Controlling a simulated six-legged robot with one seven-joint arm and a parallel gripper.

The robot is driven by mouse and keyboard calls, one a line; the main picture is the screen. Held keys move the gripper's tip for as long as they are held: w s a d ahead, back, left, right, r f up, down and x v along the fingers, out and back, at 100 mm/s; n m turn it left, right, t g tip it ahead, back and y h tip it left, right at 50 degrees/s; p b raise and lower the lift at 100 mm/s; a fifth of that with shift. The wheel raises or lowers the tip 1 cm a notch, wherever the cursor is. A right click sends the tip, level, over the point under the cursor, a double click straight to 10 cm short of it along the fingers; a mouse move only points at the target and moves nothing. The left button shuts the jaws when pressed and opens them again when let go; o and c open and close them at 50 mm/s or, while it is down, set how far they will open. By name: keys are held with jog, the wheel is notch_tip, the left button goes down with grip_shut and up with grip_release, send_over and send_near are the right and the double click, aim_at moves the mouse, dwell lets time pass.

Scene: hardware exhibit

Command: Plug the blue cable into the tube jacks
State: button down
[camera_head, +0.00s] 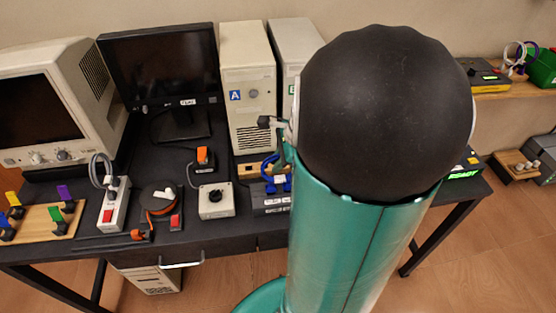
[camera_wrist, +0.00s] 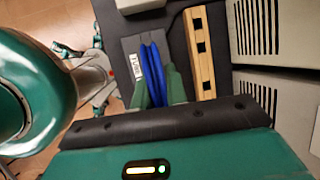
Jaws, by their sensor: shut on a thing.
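The blue cable (camera_wrist: 152,70) shows in the wrist view as two blue strands side by side between the green fingers of my gripper (camera_wrist: 157,88). My gripper is shut on it. In the head view the blue cable (camera_head: 270,182) shows just left of my arm, which hides most of the gripper. A dark grey box with a white label (camera_wrist: 136,66), seemingly reading TUBE, lies beside and beneath the cable. The same box (camera_head: 268,203) shows at the table's front edge in the head view. I cannot tell whether the cable's plugs touch any jack; its ends are hidden.
A wooden strip with square black holes (camera_wrist: 196,75) lies right of the cable in the wrist view. Computer towers (camera_head: 249,85) stand behind. Left of the box are a small switch box (camera_head: 216,204), a white power strip (camera_head: 114,210) and a monitor (camera_head: 160,80). My arm hides the table's right part.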

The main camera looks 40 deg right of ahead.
jog(key=shift+f, duration=0.3)
dwell(0.5)
jog(key=c, duration=0.7)
grip_release()
jog(key=v, duration=0.7)
jog(key=shift+s+r, duration=0.1)
jog(key=shift+r, duration=0.15)
dwell(0.5)
dwell(0.4)
